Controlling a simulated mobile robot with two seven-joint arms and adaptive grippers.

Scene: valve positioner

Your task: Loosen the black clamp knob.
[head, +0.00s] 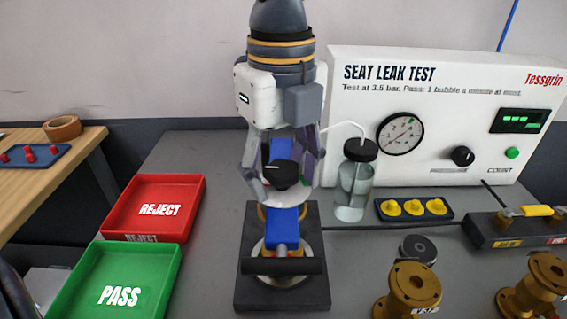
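The black clamp knob (283,174) has a white mark on top and sits above a pale round disc on the blue clamp bar (282,228). The bar belongs to a black fixture (252,291) on the grey bench. My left gripper (282,186) reaches down from the top with its fingers spread on either side of the knob. The fingertips are wide apart; I cannot tell whether they touch the knob's sides. My gripper body hides part of what lies behind the fixture. My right gripper is not in view.
A red REJECT tray (112,205) and a green PASS tray (78,291) lie left of the fixture. On the right are a bubble jar (353,185), the test panel (450,80), yellow caps (414,207) and brass valve bodies (412,291). A tube runs behind the gripper.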

